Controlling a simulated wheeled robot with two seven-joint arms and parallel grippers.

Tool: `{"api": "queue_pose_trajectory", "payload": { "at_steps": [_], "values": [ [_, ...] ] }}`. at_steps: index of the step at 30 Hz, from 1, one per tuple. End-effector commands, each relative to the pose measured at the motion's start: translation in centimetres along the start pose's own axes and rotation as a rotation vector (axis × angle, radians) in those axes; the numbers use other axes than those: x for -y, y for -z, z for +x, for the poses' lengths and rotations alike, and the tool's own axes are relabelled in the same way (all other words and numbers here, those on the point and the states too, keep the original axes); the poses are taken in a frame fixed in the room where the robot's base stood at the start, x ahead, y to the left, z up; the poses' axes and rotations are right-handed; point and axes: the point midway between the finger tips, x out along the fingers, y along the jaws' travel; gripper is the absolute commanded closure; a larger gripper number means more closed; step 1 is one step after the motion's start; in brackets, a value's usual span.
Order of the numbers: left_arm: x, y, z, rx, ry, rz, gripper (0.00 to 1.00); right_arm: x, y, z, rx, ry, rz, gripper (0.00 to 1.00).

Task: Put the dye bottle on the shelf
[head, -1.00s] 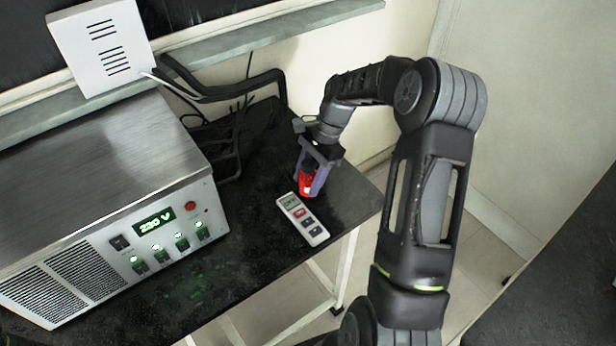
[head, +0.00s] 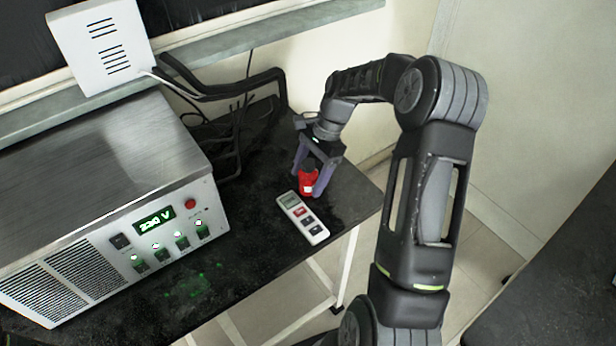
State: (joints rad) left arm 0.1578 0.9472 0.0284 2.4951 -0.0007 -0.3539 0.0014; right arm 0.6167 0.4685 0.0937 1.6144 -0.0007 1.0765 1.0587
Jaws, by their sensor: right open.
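The dye bottle (head: 307,184) is small and red with a dark cap and a pale label. It stands upright on the black table (head: 255,240), just behind a white remote-like device. My right gripper (head: 309,187) comes down from above with its two purple-grey fingers on either side of the bottle. The fingers are open, and whether either touches the bottle is not clear. A grey ledge (head: 250,38) runs along the wall at the back and may be the shelf. My left gripper is not in view.
The white device (head: 303,218) with buttons lies close in front of the bottle. A large metal power unit (head: 110,190) reading 230 V fills the table's left side. Black cables (head: 235,95) hang behind it.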

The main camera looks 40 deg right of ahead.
Motion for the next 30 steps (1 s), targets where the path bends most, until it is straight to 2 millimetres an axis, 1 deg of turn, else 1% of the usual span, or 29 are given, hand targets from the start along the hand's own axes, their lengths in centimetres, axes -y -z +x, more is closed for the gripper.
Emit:
{"api": "queue_pose_trajectory", "payload": {
  "at_steps": [5,12,16,18,22,30],
  "values": [
    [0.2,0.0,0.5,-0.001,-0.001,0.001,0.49,0.1,0.1,-2.5,-0.003,0.005,0.000,0.31],
    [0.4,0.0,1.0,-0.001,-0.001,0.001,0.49,0.1,0.1,-7.6,-0.004,0.006,0.000,0.31],
    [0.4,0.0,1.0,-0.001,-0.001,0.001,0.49,0.1,0.0,-9.9,-0.002,0.003,0.000,0.31],
    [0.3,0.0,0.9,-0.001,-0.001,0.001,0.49,0.1,0.0,-10.8,-0.001,0.003,0.000,0.31],
    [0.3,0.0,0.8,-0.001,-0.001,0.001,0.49,0.0,0.0,-11.5,-0.001,0.002,0.000,0.31],
    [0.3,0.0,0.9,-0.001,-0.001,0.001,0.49,0.0,0.0,-11.6,0.000,0.001,0.000,0.31]
  ]
}}
